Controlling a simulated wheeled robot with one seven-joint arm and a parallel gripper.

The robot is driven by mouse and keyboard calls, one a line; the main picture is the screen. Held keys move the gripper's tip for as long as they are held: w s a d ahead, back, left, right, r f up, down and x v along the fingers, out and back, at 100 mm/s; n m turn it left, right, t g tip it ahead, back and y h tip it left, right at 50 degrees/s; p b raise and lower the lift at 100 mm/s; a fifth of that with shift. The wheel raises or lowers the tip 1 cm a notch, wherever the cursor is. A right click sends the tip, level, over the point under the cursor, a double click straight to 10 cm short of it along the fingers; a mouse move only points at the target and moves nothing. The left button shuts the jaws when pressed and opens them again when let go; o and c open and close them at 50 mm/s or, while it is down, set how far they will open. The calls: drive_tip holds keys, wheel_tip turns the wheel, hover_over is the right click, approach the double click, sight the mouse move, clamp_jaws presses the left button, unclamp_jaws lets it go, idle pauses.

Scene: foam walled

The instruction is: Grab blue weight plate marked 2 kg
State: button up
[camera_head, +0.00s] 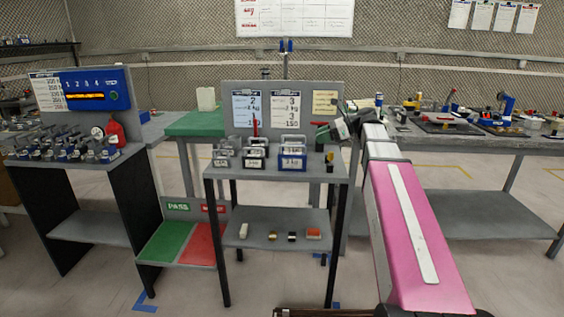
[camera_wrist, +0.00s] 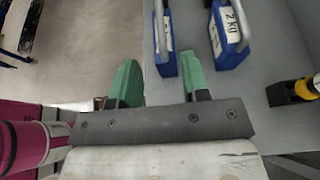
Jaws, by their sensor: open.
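In the wrist view, a blue weight (camera_wrist: 230,40) with a grey handle and a white label reading "2 KG" stands on the grey table, right of my gripper.
Darker weights (camera_head: 255,160) and grey ones (camera_head: 224,158) stand left on the same table (camera_head: 225,173). A backboard with signs (camera_head: 271,108) rises behind. In the wrist view, a yellow-and-black object (camera_wrist: 295,91) stands at right. Open floor (camera_wrist: 90,50) lies left.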

sight(295, 146)
drive_tip(key=x, duration=1)
drive_tip(key=shift+a+f, duration=0.2)
drive_tip(key=shift+a, duration=0.15)
clamp_jaws()
drive_tip(key=shift+r, duration=0.1)
idle(1.0)
